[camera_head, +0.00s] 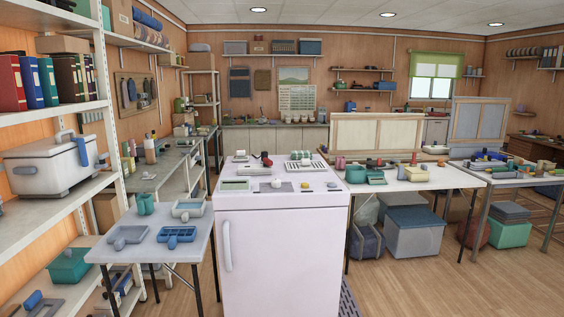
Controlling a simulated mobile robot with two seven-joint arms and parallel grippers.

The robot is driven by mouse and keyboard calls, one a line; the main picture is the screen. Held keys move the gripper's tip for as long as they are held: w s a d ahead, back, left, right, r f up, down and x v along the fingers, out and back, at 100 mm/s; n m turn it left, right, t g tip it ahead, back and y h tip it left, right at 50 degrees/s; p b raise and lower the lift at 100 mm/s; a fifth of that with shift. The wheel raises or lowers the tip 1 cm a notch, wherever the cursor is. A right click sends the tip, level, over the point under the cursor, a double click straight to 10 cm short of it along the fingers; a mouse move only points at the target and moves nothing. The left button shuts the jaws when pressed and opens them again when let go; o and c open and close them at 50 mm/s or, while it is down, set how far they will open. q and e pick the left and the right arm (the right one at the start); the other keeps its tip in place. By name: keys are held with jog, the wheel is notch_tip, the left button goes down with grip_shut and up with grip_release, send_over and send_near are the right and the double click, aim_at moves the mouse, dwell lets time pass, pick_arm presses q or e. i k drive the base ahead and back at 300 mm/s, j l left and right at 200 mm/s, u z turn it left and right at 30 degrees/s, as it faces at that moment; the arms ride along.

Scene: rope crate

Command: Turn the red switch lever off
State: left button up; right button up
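A small red knob-like part (267,161) stands at the back middle of the top of a white cabinet (281,250). It looks like the red switch lever, but it is too small to tell which way it is set. A dark part sits right beside it. Neither of my grippers is in view, and nothing touches the red part.
The cabinet top also holds a pale green tray (236,184), a white rack (299,165) and a small round pale piece (276,183). A small table (150,252) with blue trays stands left. A cluttered workbench (410,184) stands right. Floor at front right is clear.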

aim_at(267, 162)
jog(key=i+j+z, duration=0.15)
jog(key=z, duration=0.2)
jog(key=i+j+z, duration=0.1)
jog(key=z, duration=0.25)
jog(key=i+j+z, duration=0.1)
jog(key=j+z, duration=0.25)
jog(key=i+j+z, duration=0.2)
jog(key=j, duration=0.3)
jog(key=j+z, duration=0.15)
jog(key=j, duration=0.35)
jog(key=i+j, duration=0.1)
jog(key=j, duration=0.45)
jog(key=j+z, duration=0.1)
jog(key=j, duration=0.45)
jog(key=i, duration=0.05)
